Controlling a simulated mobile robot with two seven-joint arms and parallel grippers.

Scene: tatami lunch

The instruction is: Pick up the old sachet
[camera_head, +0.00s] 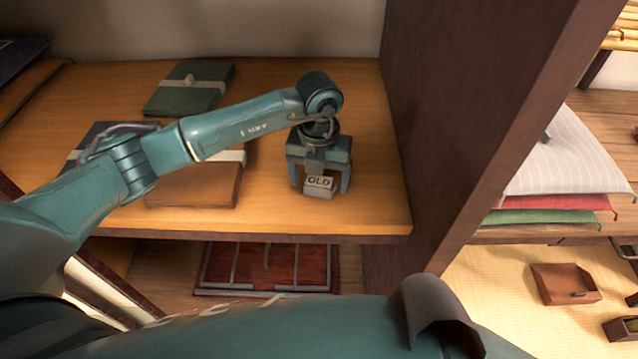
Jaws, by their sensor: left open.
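The old sachet (319,187) is a small pale grey block-like packet with "OLD" on it. It is at the right part of the wooden shelf, near the front edge. My left gripper (319,182) points down over it, with its two fingers apart on either side of the sachet. I cannot tell whether the fingers touch it. My left arm reaches in from the left across the shelf. My right gripper is not in view.
A dark green wrapped box (188,88) and a brown wrapped box (197,187) lie on the shelf (270,210). A dark upright panel (440,110) closes the right side. A reddish tray (268,268) sits below. Stacked cushions (565,165) stand beyond the panel.

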